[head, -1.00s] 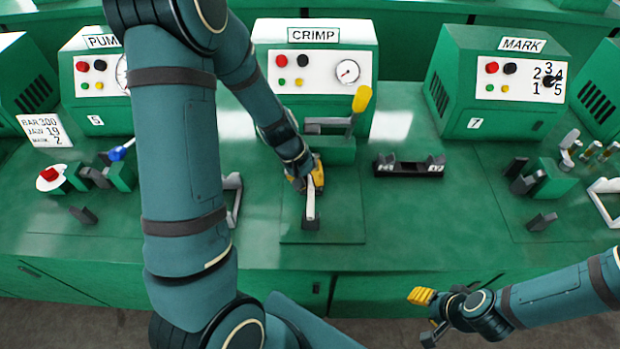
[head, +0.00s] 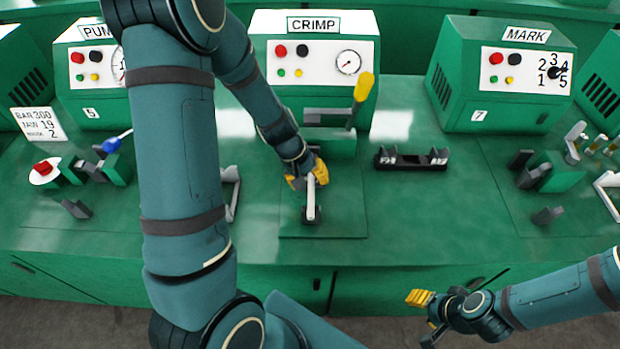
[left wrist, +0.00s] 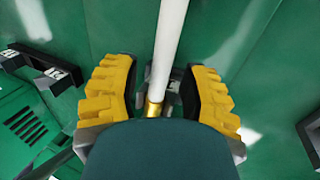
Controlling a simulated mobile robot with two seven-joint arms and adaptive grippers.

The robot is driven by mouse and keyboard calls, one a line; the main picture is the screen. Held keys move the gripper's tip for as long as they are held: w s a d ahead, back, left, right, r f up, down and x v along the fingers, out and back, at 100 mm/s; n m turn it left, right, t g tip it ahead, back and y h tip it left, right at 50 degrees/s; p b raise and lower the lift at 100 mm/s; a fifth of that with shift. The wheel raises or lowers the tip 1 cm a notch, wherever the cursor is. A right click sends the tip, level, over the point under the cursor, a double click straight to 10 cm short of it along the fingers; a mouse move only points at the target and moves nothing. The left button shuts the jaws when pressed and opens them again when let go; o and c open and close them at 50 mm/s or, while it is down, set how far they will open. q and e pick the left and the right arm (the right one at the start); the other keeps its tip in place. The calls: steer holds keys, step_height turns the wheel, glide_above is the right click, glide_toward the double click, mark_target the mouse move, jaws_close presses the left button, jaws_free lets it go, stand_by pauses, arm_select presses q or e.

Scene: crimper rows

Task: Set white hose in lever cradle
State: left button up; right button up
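The white hose (head: 310,204) is at the CRIMP station, its near end over a small dark rest (head: 311,219). My left gripper (head: 307,178) is at its far end, yellow fingers apart on either side. In the left wrist view, the hose (left wrist: 170,40) runs between the open fingers (left wrist: 162,95), with gaps on both sides. A brass fitting (left wrist: 153,108) shows at its end, above a dark piece. The green lever block (head: 330,143) with a yellow handle (head: 363,87) stands just behind; whether the fitting is seated is hidden. My right gripper (head: 428,313) appears open and empty, in front of the bench.
A black rack (head: 411,161) lies right of the station. The PUMP (head: 98,75) and MARK (head: 510,80) boxes flank the CRIMP box (head: 312,65). The green bench (head: 420,220) is clear at the front right.

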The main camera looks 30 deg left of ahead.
arm_select(q)
steer(key=v, duration=1.2)
stand_by(0.3)
